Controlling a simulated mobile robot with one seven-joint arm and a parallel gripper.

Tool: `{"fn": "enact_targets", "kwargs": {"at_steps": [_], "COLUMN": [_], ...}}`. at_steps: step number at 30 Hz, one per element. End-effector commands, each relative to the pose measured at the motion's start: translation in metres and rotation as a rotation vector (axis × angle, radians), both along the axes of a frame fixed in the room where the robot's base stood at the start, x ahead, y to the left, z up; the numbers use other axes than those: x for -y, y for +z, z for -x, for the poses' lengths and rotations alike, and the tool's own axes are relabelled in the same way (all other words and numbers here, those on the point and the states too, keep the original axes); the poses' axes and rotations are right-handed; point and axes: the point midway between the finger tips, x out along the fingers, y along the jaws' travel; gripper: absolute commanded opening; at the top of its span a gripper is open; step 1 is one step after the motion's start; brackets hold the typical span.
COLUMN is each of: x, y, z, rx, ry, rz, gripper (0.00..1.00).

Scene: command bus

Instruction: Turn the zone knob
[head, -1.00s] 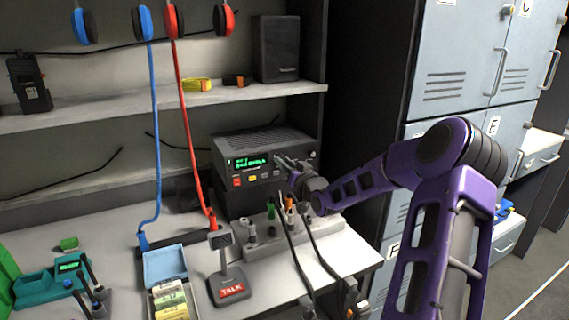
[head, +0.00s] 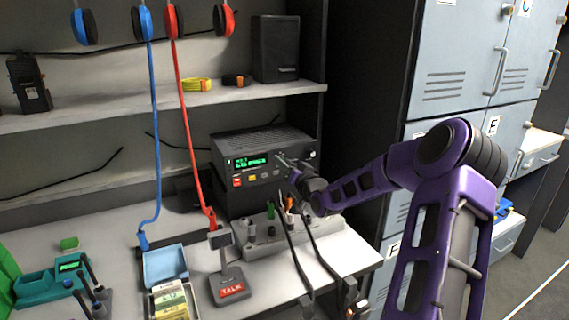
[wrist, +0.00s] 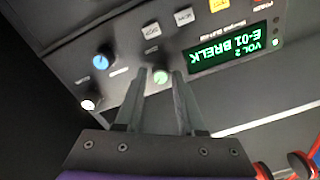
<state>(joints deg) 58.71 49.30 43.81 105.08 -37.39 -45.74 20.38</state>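The radio unit (head: 262,165) stands at the back of the desk, with a lit green display (head: 251,162). The wrist view shows its front upside down, with a green-capped knob (wrist: 161,77), a blue-capped knob (wrist: 102,62) and a white-capped knob (wrist: 88,103). I cannot read which label says zone. The display (wrist: 235,55) reads "VOL 2" and a line starting "E-01".
Push buttons (wrist: 184,17) sit beside the knobs. Below the radio are a grey base with plugs and cables (head: 270,232) and a TALK microphone (head: 227,283). A shelf with a speaker (head: 276,48) is above. Lockers (head: 450,70) stand at right.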

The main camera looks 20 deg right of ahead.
Motion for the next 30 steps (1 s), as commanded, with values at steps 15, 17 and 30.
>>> {"fn": "enact_targets", "kwargs": {"at_steps": [15,17,30], "x": [0.002,0.002,0.008], "y": [0.001,0.001,-0.001], "z": [0.009,0.018,0.122], "rx": [0.001,0.001,-0.001], "ry": [-0.001,-0.001,-0.003], "rz": [0.003,0.003,0.002], "gripper": [0.58,0.58,0.58]}}
